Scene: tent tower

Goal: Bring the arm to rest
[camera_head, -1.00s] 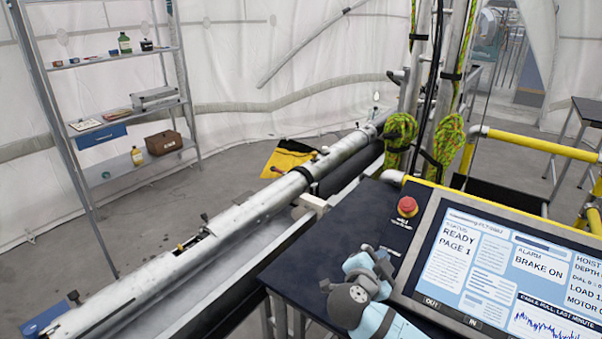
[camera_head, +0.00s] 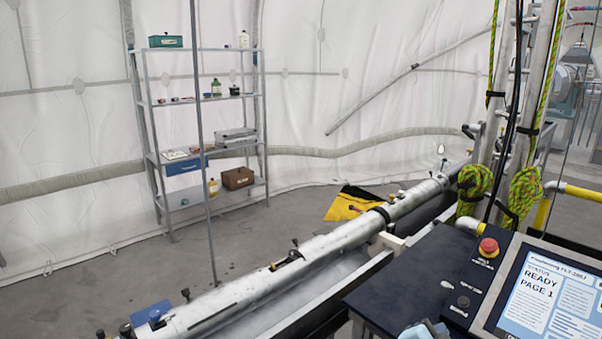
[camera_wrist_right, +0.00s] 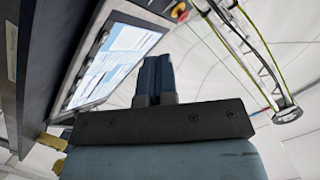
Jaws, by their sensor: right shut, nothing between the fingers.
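My right gripper (camera_wrist_right: 153,80) shows in the wrist view with its two dark blue fingers together and nothing between them. It points toward the control console screen (camera_wrist_right: 118,55) and the white tent wall, apart from both. In the head view only a small light blue and grey part of my right arm (camera_head: 424,331) shows at the bottom edge, in front of the dark console desk (camera_head: 405,280). The rest of that arm is cut off by the frame. My left gripper is in neither view.
The console screen (camera_head: 548,305) and a red stop button (camera_head: 488,247) are at the right. A long metal tube (camera_head: 330,238) runs diagonally across the middle. A shelf rack (camera_head: 150,130) stands by the tent wall. Green ropes (camera_head: 472,186) hang on the tower.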

